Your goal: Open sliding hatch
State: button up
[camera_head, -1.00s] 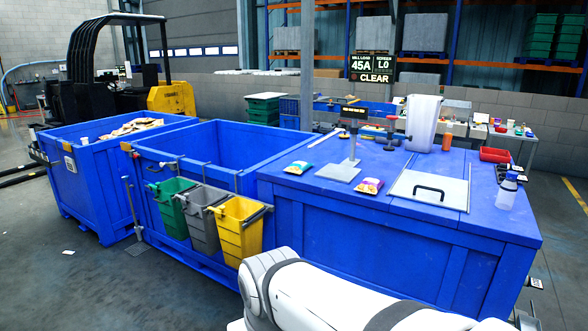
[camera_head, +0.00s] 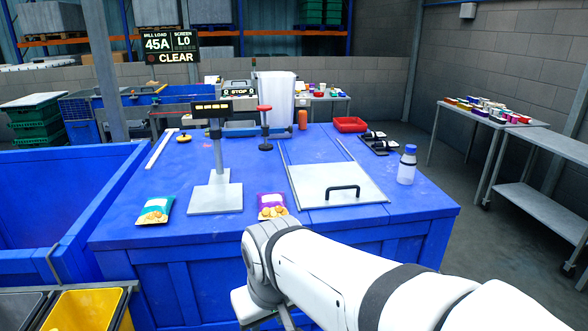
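The sliding hatch (camera_head: 318,184) is a light grey square plate set in the top of the blue bench (camera_head: 240,158). It has a black bar handle (camera_head: 343,190) near its front edge. Two thin rails run back from it, and a blue surface shows between them, so the plate sits at the front end of the rails. My white arm reaches in from the lower right, and its wrist is in front of the bench, below the hatch. My gripper's fingers are not visible; the end of the arm drops out of the bottom of the picture.
A scale (camera_head: 216,196) with a display post and two snack bags (camera_head: 155,210) (camera_head: 271,206) stand left of the hatch. A red tray (camera_head: 350,124) and white container (camera_head: 279,103) are behind. Tables (camera_head: 480,122) stand at right.

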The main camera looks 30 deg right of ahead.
aim_at(332, 185)
jog(key=z, duration=0.6)
jog(key=i, duration=0.95)
jog(key=z, duration=0.55)
jog(key=k, duration=0.9)
jog(key=z, duration=0.15)
jog(key=i, duration=0.9)
jog(key=u, duration=0.05)
